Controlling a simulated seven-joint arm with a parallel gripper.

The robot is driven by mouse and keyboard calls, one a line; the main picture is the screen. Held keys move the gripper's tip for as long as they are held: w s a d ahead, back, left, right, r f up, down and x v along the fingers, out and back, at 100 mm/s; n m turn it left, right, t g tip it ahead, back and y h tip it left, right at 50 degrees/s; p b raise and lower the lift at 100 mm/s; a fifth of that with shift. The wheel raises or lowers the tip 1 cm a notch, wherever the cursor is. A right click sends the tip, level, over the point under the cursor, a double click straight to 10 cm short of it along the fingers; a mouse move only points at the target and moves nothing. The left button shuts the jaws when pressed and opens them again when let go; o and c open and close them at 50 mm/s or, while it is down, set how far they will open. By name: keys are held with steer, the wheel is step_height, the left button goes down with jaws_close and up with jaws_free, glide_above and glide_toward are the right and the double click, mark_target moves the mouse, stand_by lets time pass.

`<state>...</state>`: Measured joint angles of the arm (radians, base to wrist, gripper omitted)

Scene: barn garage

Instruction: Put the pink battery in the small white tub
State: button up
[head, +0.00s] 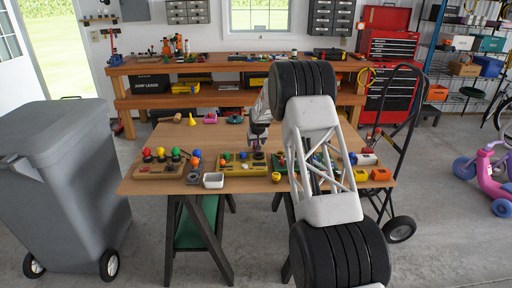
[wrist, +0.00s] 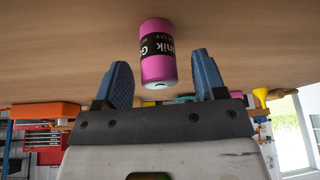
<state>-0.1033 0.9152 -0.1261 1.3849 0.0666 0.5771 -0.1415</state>
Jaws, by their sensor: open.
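The pink battery (wrist: 157,68) with a black label band shows in the wrist view, against the wooden table top. My gripper (wrist: 160,78) is open, with one blue finger to each side of the battery and a gap on both sides. The battery's near end lies between the fingertips. In the head view my gripper (head: 258,143) is low over the middle of the table; I cannot make out the battery there. The small white tub (head: 213,180) stands at the table's front edge, left of and nearer than my gripper. It looks empty.
Wooden trays with coloured knobs (head: 160,172) and a yellow block board (head: 240,170) line the front of the table (head: 150,140). A yellow funnel (head: 192,119) and a pink item (head: 210,118) stand at the back. A grey bin (head: 60,180) is at left.

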steer(key=shift+c, duration=0.3)
steer(key=c, duration=1.1)
steer(key=shift+r, duration=0.1)
steer(key=shift+r, duration=4.9)
